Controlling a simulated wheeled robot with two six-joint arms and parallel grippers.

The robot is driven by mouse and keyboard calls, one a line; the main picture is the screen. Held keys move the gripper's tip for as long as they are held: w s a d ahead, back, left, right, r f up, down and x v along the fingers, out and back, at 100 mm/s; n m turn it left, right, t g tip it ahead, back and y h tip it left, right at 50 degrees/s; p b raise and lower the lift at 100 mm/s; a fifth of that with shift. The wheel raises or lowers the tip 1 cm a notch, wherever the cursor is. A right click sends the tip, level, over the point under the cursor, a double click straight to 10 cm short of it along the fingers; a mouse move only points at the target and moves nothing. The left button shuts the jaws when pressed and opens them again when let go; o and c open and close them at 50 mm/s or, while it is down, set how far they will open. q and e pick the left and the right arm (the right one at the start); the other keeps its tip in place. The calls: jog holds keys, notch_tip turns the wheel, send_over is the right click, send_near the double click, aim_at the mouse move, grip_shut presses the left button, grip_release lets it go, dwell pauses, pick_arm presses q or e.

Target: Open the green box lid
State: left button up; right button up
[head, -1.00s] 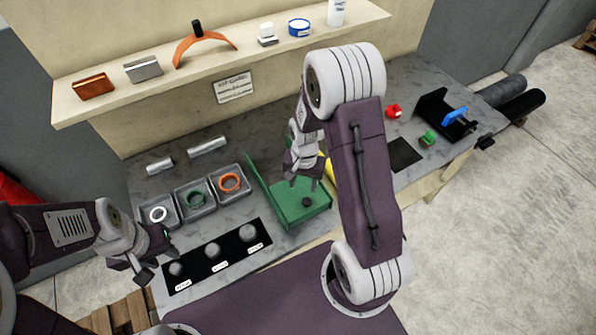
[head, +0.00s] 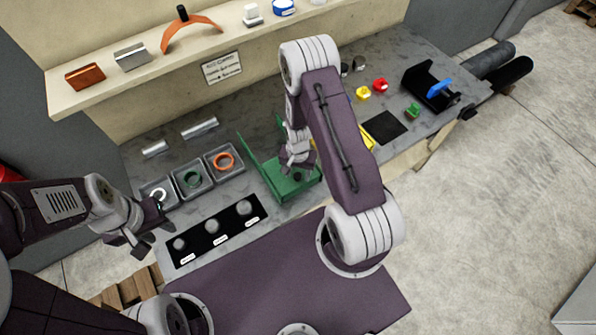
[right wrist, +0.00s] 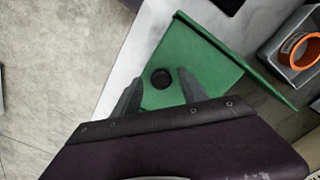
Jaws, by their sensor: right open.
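The green box (head: 283,188) stands on the grey bench, with a tall thin green panel (head: 257,164) upright along its left side. Its flat green top, with a round black knob, shows in the right wrist view (right wrist: 205,60). The black knob (right wrist: 160,78) lies between the fingertips of my right gripper (right wrist: 158,84). That gripper is open; whether its fingers are level with the knob or above it I cannot tell. In the head view my right gripper (head: 297,168) partly hides the top and knob. My left gripper (head: 154,236) looks open and empty, left of the black label strip.
Grey bins (head: 192,179) with rings stand left of the box, and a black strip (head: 214,233) with several grey knobs lies in front of them. A yellow thing (head: 367,139) is partly hidden behind my right arm. A black mat (head: 384,127) lies to the right.

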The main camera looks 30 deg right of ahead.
jog(key=shift+w+f, duration=0.1)
jog(key=shift+f, duration=0.1)
grip_shut()
jog(key=shift+w, duration=0.1)
dwell(1.2)
